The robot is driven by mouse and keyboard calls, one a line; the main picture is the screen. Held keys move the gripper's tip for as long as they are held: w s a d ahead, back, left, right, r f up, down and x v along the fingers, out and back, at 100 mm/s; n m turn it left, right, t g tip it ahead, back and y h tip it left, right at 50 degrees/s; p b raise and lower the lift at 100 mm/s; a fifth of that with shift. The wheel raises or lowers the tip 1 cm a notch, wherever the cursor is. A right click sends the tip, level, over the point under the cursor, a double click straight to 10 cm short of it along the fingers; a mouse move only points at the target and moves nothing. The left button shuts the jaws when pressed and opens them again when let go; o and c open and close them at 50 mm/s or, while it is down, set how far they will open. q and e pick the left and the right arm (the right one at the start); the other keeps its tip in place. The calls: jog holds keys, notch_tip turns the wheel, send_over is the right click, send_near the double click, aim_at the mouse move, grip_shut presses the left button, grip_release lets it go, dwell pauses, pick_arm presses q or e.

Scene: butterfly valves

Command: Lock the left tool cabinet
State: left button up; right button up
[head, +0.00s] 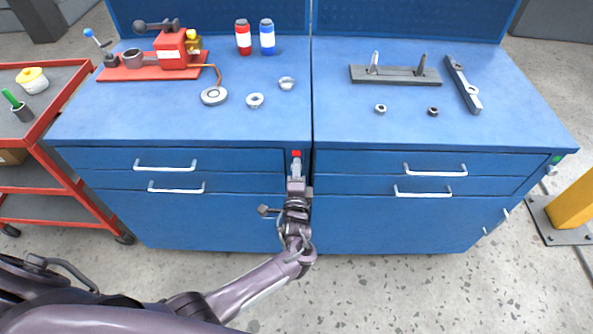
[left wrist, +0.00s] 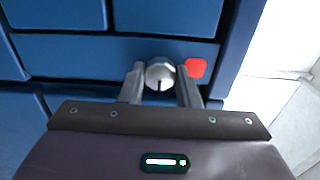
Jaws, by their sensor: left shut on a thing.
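The left tool cabinet (head: 230,215) is blue with drawers, and its visible drawers look closed. A red indicator (head: 296,154) sits at its upper right front corner; it also shows in the left wrist view (left wrist: 195,68). Beside the indicator is a round silver lock knob (left wrist: 160,70) with a dark slot pointing roughly down in that view. My left gripper (head: 296,170) is at this corner, with its fingers (left wrist: 160,82) on either side of the knob, shut on it. The gripper hides most of the knob in the head view. My right gripper is not in view.
The right cabinet (head: 400,220) stands against the left one and has a green indicator (head: 557,159). A red cart (head: 62,110) stands at left, a yellow post (head: 575,205) at right.

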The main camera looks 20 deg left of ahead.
pick_arm(q)
jog(key=shift+f, duration=0.1)
jog(key=o, duration=1)
jog(key=v, duration=0.7)
jog(key=shift+s+d, duration=0.15)
jog(key=shift+s, duration=0.25)
jog(key=s+a+f+n+g+h, duration=0.1)
jog(key=s+a+f+n+g, duration=0.15)
jog(key=s+f, duration=0.4)
jog(key=s+a+f+n+g+h, duration=0.1)
jog(key=s+f+g, duration=0.2)
jog(key=f, duration=0.7)
jog(key=s+a+f+n+g+h, duration=0.1)
jog(key=s+a+f+n+g, duration=0.1)
jog(key=s+f, duration=0.45)
jog(key=s+f+n+g, duration=0.2)
jog(key=s+f+g, duration=0.1)
jog(key=s, duration=0.5)
jog(key=s+a+f+n+g+h, duration=0.1)
jog(key=s+f+n+g, duration=0.1)
jog(key=s+f, duration=0.4)
jog(key=s+a+f+n+g+h, duration=0.1)
jog(key=s+f+n+g, duration=0.2)
jog(key=s, duration=0.9)
jog(key=shift+s+a+f+g, duration=0.1)
jog(key=shift+f+g, duration=0.15)
jog(key=shift+f, duration=0.3)
jog(key=shift+s+a+f+g, duration=0.1)
jog(key=shift+s+f+g, duration=0.1)
jog(key=shift+f, duration=0.35)
